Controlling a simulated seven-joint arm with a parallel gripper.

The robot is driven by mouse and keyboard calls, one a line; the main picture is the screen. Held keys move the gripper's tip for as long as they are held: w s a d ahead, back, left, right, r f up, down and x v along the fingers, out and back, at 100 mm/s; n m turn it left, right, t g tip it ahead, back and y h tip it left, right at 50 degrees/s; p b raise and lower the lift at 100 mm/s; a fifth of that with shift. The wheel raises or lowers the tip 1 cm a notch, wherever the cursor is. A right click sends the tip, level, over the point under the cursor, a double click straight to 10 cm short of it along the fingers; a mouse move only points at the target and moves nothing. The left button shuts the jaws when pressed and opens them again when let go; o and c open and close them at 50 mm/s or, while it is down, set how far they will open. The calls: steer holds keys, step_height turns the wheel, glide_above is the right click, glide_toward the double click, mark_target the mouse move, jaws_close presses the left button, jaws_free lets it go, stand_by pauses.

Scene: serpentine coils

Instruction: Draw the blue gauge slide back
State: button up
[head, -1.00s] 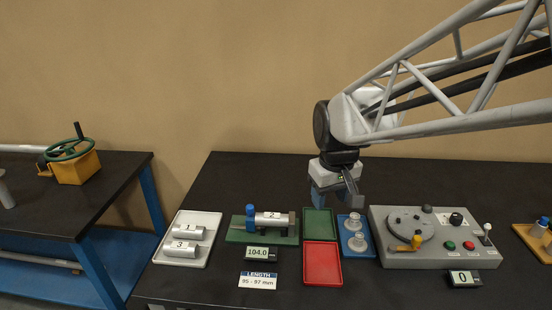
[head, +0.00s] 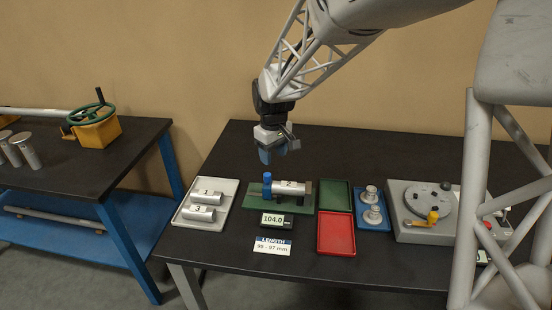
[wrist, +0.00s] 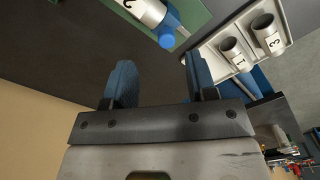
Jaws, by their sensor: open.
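The blue gauge slide (head: 267,184) stands upright at the left end of the green gauge base (head: 240,202). A silver cylinder marked 2 (head: 292,191) lies on the base, just right of the slide. My gripper (head: 272,154) hangs open and empty above and behind the gauge, clear of it. In the wrist view my two blue fingers (wrist: 160,82) are spread apart with nothing between them. The slide's round blue top (wrist: 167,41) shows beyond them at the top, next to cylinder 2 (wrist: 147,10). The gauge display (head: 274,220) reads 104.0.
A pale tray (head: 180,222) with cylinders 1 and 3 is left of the gauge. A label (head: 272,247) reads LENGTH 95 - 97 mm.

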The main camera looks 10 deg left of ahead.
mark_target(267, 174)
steer(key=shift+w+a+f+n, duration=0.15)
steer(key=shift+w+a+f, duration=0.2)
steer(key=shift+a, duration=0.25)
steer(key=shift+w+a+f+n, duration=0.2)
steer(key=shift+a+f, duration=0.15)
steer(key=shift+a, duration=0.2)
steer(key=shift+f, duration=3.9)
steer(key=shift+c, duration=0.3)
jaws_close()
